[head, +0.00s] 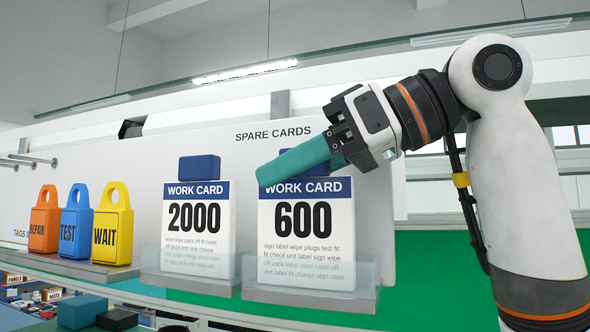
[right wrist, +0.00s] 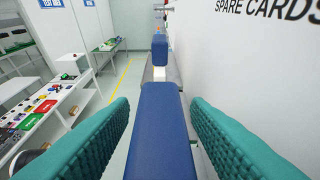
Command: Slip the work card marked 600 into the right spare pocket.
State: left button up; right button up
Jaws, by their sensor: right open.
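The work card marked 600 (head: 306,231) stands upright in the right spare pocket (head: 312,294), a clear-fronted holder under the SPARE CARDS lettering. Its blue top tab (right wrist: 160,122) shows large in the right wrist view. My right gripper (head: 284,170) is at the top of this card, with its teal fingers open. In the right wrist view the tab lies between the two fingers, with a narrow gap on each side. In the head view a finger hides most of the tab. My left gripper is not in view.
The work card marked 2000 (head: 194,228) stands in the left spare pocket (head: 187,284), a short gap away. Orange REPAIR (head: 44,222), blue TEST (head: 75,221) and yellow WAIT (head: 112,234) tags stand farther left. A white panel (head: 240,150) rises behind the cards.

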jog(key=b+v, duration=0.2)
jog(key=v, duration=1)
jog(key=shift+b, duration=0.35)
jog(key=shift+f, duration=0.1)
